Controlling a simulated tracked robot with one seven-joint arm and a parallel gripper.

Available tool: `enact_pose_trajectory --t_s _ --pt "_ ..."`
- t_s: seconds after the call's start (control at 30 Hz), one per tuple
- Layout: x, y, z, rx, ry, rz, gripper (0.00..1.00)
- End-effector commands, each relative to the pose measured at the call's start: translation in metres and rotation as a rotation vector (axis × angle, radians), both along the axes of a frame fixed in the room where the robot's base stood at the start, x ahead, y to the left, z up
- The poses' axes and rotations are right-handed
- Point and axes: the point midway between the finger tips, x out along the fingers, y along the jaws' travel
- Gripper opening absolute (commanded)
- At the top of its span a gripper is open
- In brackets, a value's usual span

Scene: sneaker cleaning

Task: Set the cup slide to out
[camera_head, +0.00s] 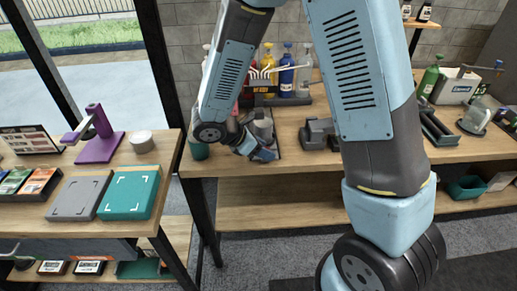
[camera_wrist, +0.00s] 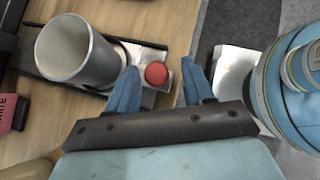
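A pale grey metal cup (camera_wrist: 75,50) lies at the upper left in the wrist view, set on a dark slide base (camera_wrist: 28,60) on the wooden bench. It also shows in the head view (camera_head: 263,128), partly behind my arm. A red round knob (camera_wrist: 156,74) sits at the right end of the slide's metal plate. My gripper (camera_wrist: 158,88) is open, with its two blue fingers on either side of the red knob. I cannot tell whether either finger touches it. In the head view my gripper (camera_head: 262,152) is small and low at the bench's front edge.
Bottles, including a blue one (camera_head: 287,72), stand behind the cup. A dark grey device (camera_head: 318,134) is to its right. A side table (camera_head: 40,225) with a purple stand (camera_head: 100,140) is at the left. A pink block (camera_wrist: 14,112) lies at the wrist view's left edge.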

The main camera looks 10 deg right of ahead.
Motion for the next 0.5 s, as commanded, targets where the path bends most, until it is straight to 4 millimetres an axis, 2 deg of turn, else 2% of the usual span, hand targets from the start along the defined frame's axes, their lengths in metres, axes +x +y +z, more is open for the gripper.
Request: enact_pose_trajectory --t_s 0.27,0.5 --pt "-0.004 0.013 0.013 0.002 -0.003 0.002 0.52" --pt "-0.015 0.044 0.046 0.002 -0.004 0.001 0.52"
